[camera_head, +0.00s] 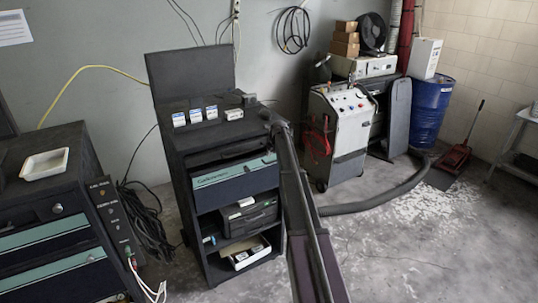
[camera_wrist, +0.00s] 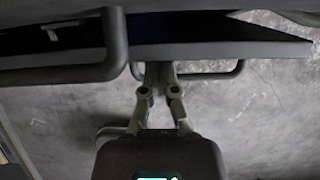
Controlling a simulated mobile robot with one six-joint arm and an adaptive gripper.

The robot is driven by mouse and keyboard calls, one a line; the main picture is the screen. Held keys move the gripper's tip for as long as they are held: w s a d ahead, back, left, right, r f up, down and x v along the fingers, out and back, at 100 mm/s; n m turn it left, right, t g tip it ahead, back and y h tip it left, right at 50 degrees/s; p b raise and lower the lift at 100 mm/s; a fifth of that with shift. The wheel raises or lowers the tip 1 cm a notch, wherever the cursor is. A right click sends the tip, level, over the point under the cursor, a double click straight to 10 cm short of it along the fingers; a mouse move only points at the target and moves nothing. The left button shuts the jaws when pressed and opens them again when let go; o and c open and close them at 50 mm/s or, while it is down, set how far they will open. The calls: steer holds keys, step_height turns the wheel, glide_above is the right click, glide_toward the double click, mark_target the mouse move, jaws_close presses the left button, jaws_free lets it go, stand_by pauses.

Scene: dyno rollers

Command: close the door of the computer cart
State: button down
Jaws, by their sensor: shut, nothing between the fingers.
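The computer cart (camera_head: 172,140) stands left of centre in the head view, dark, with a raised panel at its back. Its front is open, showing a drawer and shelves. I cannot clearly make out its door, as my arm crosses the right side of the cart. In the wrist view, my gripper (camera_wrist: 158,68) is shut and empty. Its fingertips are close to a long dark panel edge (camera_wrist: 225,49) and a dark bar handle (camera_wrist: 215,75); I cannot tell whether they touch. A thicker dark handle (camera_wrist: 115,50) is just left of the fingers.
Small boxes (camera_head: 195,116) lie on the cart top. A dark tool cabinet (camera_head: 62,205) with a white tray (camera_head: 45,164) stands at left. A wheeled machine (camera_head: 338,130), a black hose (camera_head: 385,198) and a blue barrel (camera_head: 430,112) are at right. The floor at front right is clear.

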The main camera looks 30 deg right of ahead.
steer(key=p+v, duration=0.3)
steer(key=v, duration=0.1)
steer(key=shift+w+d+p, duration=0.1)
steer(key=shift+w+p, duration=0.05)
steer(key=shift+p, duration=0.25)
steer(key=shift+w+r+p, duration=0.45)
steer(key=shift+r+p, duration=0.3)
steer(key=shift+r, duration=0.05)
steer(key=shift+w+r+p, duration=0.4)
steer(key=shift+r+p, duration=0.35)
steer(key=shift+r, duration=0.05)
steer(key=shift+w+r+p, duration=0.45)
steer(key=shift+r+p, duration=0.3)
